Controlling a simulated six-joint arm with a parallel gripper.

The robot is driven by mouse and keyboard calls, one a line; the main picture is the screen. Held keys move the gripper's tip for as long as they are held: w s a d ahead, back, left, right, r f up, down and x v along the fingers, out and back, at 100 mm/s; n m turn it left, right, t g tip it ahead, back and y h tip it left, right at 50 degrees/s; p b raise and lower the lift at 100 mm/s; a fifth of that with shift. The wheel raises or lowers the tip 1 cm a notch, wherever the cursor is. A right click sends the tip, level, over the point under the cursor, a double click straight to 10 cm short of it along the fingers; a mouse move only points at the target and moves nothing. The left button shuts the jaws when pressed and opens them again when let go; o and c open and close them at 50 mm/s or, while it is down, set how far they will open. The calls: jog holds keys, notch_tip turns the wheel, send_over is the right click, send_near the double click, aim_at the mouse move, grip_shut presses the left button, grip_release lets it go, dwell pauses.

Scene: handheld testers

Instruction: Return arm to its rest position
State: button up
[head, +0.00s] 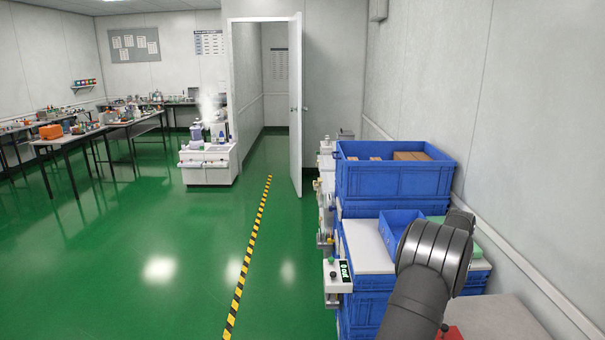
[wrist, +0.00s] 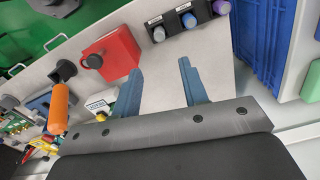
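My gripper (wrist: 160,67) shows in the wrist view with its two blue-grey fingers apart. The gap between them is empty, with only the pale bench top (wrist: 165,90) behind. The left finger is near a red box with a black knob (wrist: 110,52); I cannot tell whether they touch. In the head view my dark grey arm rises from the bottom right over the bench, and the gripper is hidden there.
The wrist view shows a black holder with three capped tubes (wrist: 188,18), an orange cylinder (wrist: 58,108), a small labelled device (wrist: 100,105) and a blue crate (wrist: 262,45). The head view shows stacked blue crates (head: 393,180) by the wall; open green floor (head: 130,250) lies left.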

notch_tip(320, 180, down, 13)
jog(key=shift+r, duration=0.1)
jog(key=r, duration=0.5)
jog(key=shift+s+d, duration=0.15)
jog(key=shift+s, duration=0.1)
jog(key=s+d+r, duration=0.5)
jog(key=s+r, duration=0.2)
jog(key=s, duration=0.4)
jog(key=s+f, duration=0.2)
jog(key=s, duration=0.7)
jog(key=s+f, duration=0.2)
jog(key=s, duration=0.8)
jog(key=s+f, duration=0.2)
jog(key=s, duration=0.8)
jog(key=shift+a+f, duration=0.15)
jog(key=shift+a, duration=0.25)
jog(key=shift+f, duration=0.35)
jog(key=shift+w, duration=0.1)
